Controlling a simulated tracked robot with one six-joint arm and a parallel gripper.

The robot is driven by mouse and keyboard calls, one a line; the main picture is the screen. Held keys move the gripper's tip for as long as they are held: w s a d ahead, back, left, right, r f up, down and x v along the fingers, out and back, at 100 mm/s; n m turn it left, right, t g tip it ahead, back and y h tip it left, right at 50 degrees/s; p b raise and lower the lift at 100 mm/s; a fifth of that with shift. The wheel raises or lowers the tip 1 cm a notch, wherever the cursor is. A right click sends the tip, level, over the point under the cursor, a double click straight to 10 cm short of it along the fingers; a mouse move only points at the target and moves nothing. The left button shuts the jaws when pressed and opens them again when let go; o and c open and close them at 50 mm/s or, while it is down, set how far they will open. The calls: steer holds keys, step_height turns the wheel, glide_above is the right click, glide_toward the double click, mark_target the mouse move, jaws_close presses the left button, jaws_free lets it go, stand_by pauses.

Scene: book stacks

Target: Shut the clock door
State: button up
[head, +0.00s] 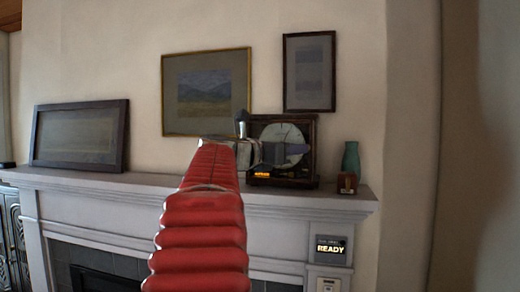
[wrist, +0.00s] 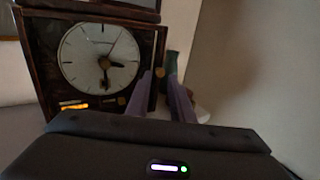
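The clock (head: 283,133) stands on the mantelpiece, a dark wooden case with a round pale dial. In the wrist view the clock (wrist: 88,55) fills the upper left, its dial facing me. I cannot tell the door's exact angle. A small round brown knob (wrist: 160,72) shows near the case's right edge. My gripper (head: 296,152) is in front of the clock in the head view, hiding part of the dial. In the wrist view my gripper (wrist: 160,75) has its two purple fingers apart, with the knob seen between their tips. Contact is not clear.
The mantelpiece (head: 130,180) also bears a green vase (head: 351,158) and a small brown box (head: 347,183) right of the clock. A dark framed picture (head: 78,136) leans at left. Two framed pictures hang above. A panel reading READY (head: 330,250) is below.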

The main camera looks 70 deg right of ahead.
steer(key=x, duration=0.3)
steer(key=shift+s+d, duration=0.1)
steer(key=shift+d, duration=0.15)
steer(key=shift+c, duration=0.5)
jaws_close()
